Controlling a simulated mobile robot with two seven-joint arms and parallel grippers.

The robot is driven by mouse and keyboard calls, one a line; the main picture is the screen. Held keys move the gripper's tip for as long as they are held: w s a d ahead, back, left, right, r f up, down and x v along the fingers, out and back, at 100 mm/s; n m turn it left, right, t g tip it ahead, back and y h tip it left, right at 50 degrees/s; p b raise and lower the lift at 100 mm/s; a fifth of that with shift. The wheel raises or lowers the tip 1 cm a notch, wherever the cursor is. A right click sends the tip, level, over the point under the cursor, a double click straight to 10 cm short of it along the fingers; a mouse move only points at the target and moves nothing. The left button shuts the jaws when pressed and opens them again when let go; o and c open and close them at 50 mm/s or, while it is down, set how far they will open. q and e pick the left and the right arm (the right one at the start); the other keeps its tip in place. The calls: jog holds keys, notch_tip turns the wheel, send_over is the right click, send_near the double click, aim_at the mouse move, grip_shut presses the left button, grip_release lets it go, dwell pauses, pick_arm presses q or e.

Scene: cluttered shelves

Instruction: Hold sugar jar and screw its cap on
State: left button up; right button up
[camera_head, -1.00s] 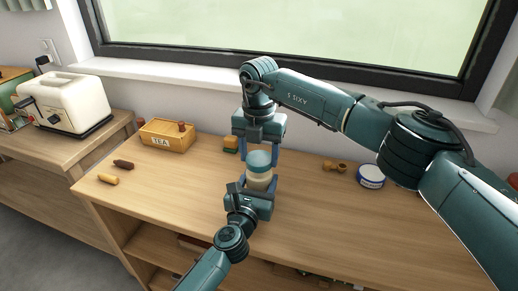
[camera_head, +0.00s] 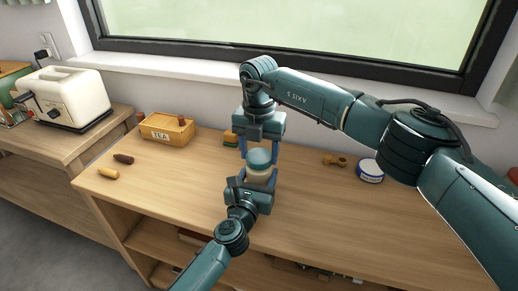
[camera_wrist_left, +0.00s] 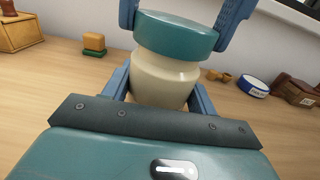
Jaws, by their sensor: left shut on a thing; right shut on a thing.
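The sugar jar is cream-coloured and stands upright, showing in the head view (camera_head: 258,173) and the left wrist view (camera_wrist_left: 165,80). My left gripper (camera_head: 259,181) is shut on the jar from the near side. The teal cap (camera_head: 259,158) sits on top of the jar; in the left wrist view the cap (camera_wrist_left: 175,35) looks slightly tilted. My right gripper (camera_head: 260,150) points down from above and is shut on the cap, with its blue fingers on either side. Whether the threads are engaged is hidden.
A wooden TEA box (camera_head: 167,130) stands at the back left. A blue-and-white tin (camera_head: 370,171) stands at the right. The table front is clear.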

jog(key=shift+f, duration=0.2)
pick_arm(q)
grip_shut()
pick_arm(e)
jog(key=m, duration=0.9)
jog(key=shift+m, duration=0.3)
jog(key=m, duration=0.9)
jog(key=shift+m, duration=0.4)
jog(key=o, duration=0.9)
jog(key=shift+f, duration=0.1)
